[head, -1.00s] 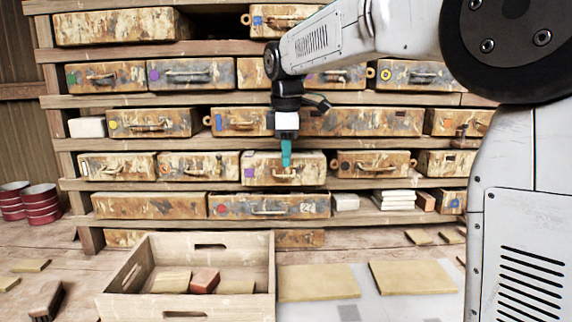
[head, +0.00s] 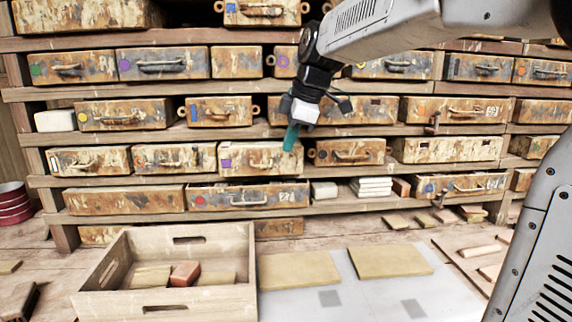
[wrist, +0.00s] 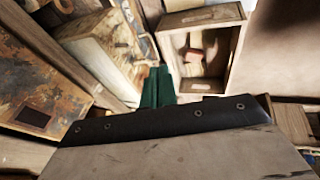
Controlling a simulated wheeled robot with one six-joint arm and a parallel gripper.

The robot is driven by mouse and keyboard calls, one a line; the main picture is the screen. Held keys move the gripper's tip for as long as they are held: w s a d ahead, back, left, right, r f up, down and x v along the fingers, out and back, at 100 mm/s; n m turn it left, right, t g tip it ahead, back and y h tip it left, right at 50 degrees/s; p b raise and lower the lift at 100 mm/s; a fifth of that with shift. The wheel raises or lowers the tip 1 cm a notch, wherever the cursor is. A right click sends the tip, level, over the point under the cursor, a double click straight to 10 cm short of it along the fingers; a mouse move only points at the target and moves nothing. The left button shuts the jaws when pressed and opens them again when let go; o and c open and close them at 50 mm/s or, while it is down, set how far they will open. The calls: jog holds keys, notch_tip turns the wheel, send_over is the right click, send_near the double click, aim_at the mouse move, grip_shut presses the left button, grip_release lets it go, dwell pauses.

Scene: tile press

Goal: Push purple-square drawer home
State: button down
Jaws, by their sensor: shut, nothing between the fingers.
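The purple-square drawer (head: 260,159) is in the middle row of the rack in the head view. It has a mottled cream and rust front, a purple square at the left and a handle. It stands out a little beyond its neighbours. My gripper (head: 291,138) has teal fingers, shut and empty, pointing down and slightly left at the drawer's upper right corner. I cannot tell whether they touch it. In the wrist view the shut fingers (wrist: 157,88) are beside a pale-topped drawer (wrist: 103,45); its mark is hidden.
Drawers with other marks fill the shelves, including a rusty drawer (head: 350,152) just right of my gripper. White blocks (head: 372,187) sit below.

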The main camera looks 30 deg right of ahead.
aim_at(288, 162)
jog(key=s+d+f+m+t, duration=0.1)
jog(key=s+d+f+t, duration=0.1)
jog(key=s+d, duration=0.15)
jog(key=w+f, duration=0.8)
jog(key=w, duration=0.1)
jog(key=shift+a+t+y, duration=0.3)
jog(key=shift+a, duration=0.05)
jog(key=w, duration=0.1)
jog(key=w+d, duration=0.1)
jog(key=w, duration=0.2)
jog(key=shift+w+d+r, duration=0.1)
jog(key=shift+d, duration=0.2)
jog(key=shift+r, duration=0.25)
